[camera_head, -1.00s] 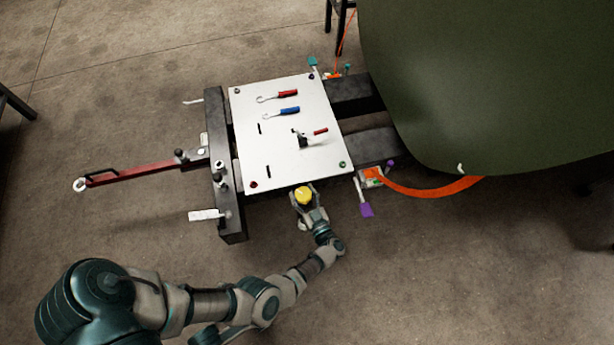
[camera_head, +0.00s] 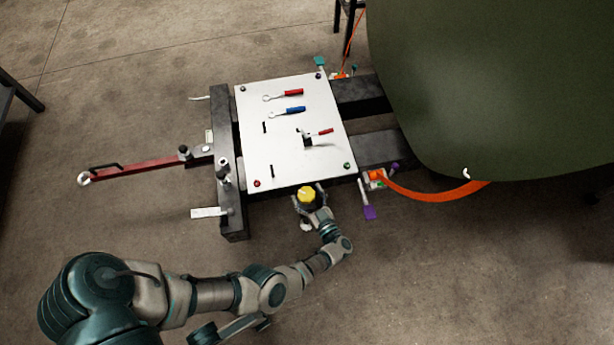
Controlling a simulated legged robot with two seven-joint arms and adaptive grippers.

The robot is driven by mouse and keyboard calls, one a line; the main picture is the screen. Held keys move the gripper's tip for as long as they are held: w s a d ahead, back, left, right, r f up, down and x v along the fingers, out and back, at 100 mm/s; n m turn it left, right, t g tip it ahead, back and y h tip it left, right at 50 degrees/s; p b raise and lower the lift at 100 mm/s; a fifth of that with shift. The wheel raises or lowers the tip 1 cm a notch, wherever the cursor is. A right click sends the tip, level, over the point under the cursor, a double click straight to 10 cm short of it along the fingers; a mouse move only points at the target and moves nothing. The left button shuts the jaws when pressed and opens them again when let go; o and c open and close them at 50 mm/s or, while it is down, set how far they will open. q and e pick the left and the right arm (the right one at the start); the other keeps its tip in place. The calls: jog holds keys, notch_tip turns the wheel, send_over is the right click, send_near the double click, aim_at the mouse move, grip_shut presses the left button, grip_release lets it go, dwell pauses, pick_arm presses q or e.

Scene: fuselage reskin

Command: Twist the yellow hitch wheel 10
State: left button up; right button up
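The yellow hitch wheel (camera_head: 306,194) is a small round knob at the front edge of the cart, just below the white panel. My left gripper (camera_head: 308,198) reaches it from below, with its fingers around or right beside the wheel. The fingers are dark and small here, so I cannot tell whether they press on the wheel. My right gripper is not in view.
The white panel (camera_head: 285,150) lies on the dark cart frame (camera_head: 228,160) and bears red and blue tools. A red tow bar (camera_head: 135,168) sticks out left. An orange strap (camera_head: 435,192) runs right to the green fuselage (camera_head: 500,90). Open floor lies in front.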

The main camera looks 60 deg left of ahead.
aim_at(306, 193)
pick_arm(q)
jog(key=shift+r, duration=0.25)
notch_tip(306, 193, up, 10)
jog(key=shift+f, duration=0.25)
dwell(0.4)
jog(key=shift+a, duration=0.1)
